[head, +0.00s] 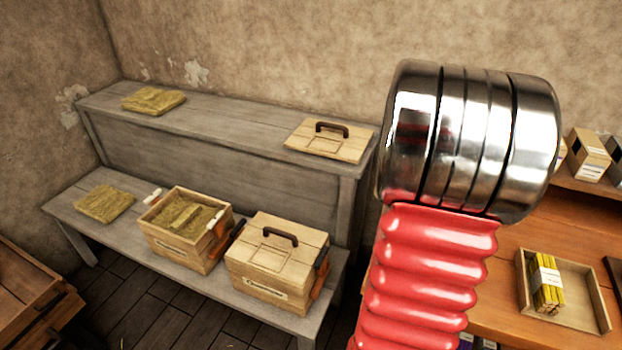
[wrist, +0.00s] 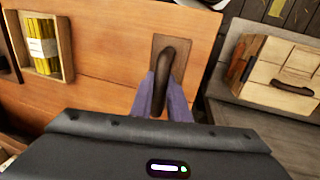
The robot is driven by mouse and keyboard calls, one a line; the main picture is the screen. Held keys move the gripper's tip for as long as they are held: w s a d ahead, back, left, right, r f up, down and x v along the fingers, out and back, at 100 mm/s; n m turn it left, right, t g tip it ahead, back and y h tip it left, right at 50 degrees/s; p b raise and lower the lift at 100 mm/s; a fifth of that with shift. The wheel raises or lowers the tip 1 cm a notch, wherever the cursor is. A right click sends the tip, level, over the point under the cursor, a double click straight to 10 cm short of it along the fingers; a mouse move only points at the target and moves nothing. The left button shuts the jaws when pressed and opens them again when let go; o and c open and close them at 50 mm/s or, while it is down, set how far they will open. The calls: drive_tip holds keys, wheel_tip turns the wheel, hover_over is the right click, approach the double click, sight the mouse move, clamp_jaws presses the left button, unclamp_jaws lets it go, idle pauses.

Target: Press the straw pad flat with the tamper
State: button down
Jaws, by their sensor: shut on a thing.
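The tamper (wrist: 162,78) has a dark curved handle on a small brown plate and shows in the wrist view. My gripper (wrist: 163,98) is shut on its handle, with a purple-grey finger on each side. The plate is over the orange-brown table; I cannot tell whether it touches. In the head view, one straw pad (head: 182,217) lies in an open wooden crate (head: 172,249) on the low grey bench. Its top looks uneven. Another straw pad (head: 104,204) lies left of the crate, and one (head: 153,101) on the upper shelf. My gripper and the tamper are hidden in the head view.
A lidded crate (head: 272,273) stands right of the open crate. A loose lid (head: 328,140) with a dark handle lies on the upper shelf. A tray (head: 585,304) with yellow sticks (head: 546,285) sits on the table at right. My red arm hides part of the middle.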

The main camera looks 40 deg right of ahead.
drive_tip(key=w+a+f+n+h, duration=0.1)
drive_tip(key=w+a+f+n, duration=0.3)
drive_tip(key=w+a, duration=0.55)
drive_tip(key=w+a+f+n, duration=0.2)
drive_tip(key=w+a+f, duration=0.4)
drive_tip(key=w, duration=0.6)
drive_tip(key=w+a+f+n, duration=0.2)
drive_tip(key=a+f, duration=0.1)
drive_tip(key=a, duration=0.6)
drive_tip(key=w+a+f+n+t, duration=0.1)
drive_tip(key=w+a+f+n, duration=0.1)
drive_tip(key=a, duration=0.7)
drive_tip(key=w+a+f+n+t, duration=0.1)
drive_tip(key=w+a+f, duration=0.3)
drive_tip(key=a, duration=0.5)
wheel_tip(320, 180, down, 2)
drive_tip(key=shift+f+n, duration=0.1)
drive_tip(key=shift+n, duration=0.5)
